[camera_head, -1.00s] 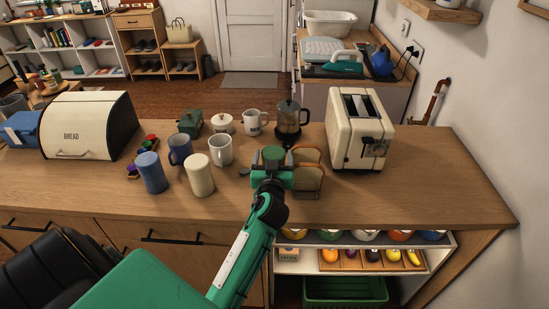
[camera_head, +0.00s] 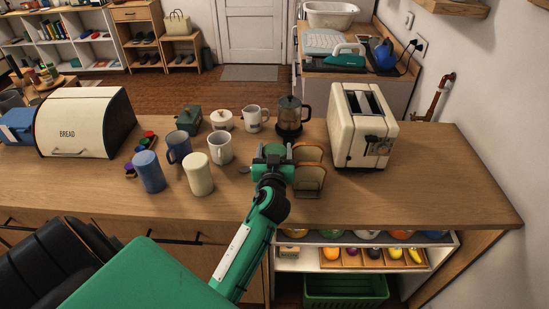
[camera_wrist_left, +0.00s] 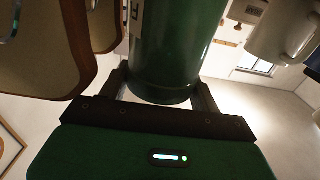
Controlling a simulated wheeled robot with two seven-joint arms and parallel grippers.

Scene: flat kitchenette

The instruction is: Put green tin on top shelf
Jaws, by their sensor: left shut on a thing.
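The green tin (camera_head: 273,150) is on the counter side by the toast rack, mostly hidden behind my left gripper (camera_head: 272,162) in the head view. In the left wrist view the tin (camera_wrist_left: 178,50) is a dark green cylinder between the two fingers of my left gripper (camera_wrist_left: 160,85), which is shut on it. I cannot tell whether its base touches the counter. Under the counter is an open shelf unit whose upper shelf (camera_head: 333,238) holds several coloured rounded things. My right gripper is not in view.
The toast rack (camera_head: 309,170) stands close at the tin's right, with the cream toaster (camera_head: 360,125) beyond. A white mug (camera_head: 220,148), a cream cup (camera_head: 198,175) and a coffee press (camera_head: 290,117) stand near. The counter's right end (camera_head: 450,180) is clear. A wall shelf (camera_head: 459,8) hangs upper right.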

